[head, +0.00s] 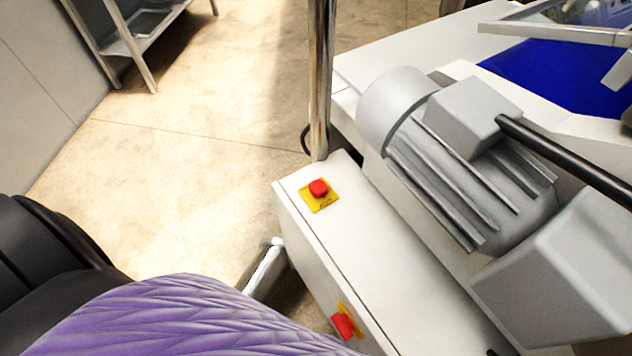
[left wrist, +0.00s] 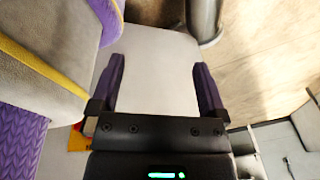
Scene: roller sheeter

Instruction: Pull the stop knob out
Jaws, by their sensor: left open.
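A red stop knob (head: 318,187) sits on a yellow plate on the top of the white cabinet, in the head view. A second red knob (head: 343,325) with a yellow plate is on the cabinet's side, at the bottom of that view. My left gripper (left wrist: 158,62) shows only in the left wrist view. Its two purple fingers are apart, with nothing between them, in front of a pale surface. A yellow and red patch (left wrist: 77,140) shows beside the gripper's base, partly hidden by it; I cannot tell which knob it belongs to. My right gripper is in neither view.
A chrome post (head: 320,80) rises behind the cabinet (head: 375,265). A grey motor (head: 450,150) and a black bar (head: 560,155) stand to the right, near a blue belt (head: 560,75). A metal shelf (head: 140,35) is far left. The floor (head: 190,150) between is clear.

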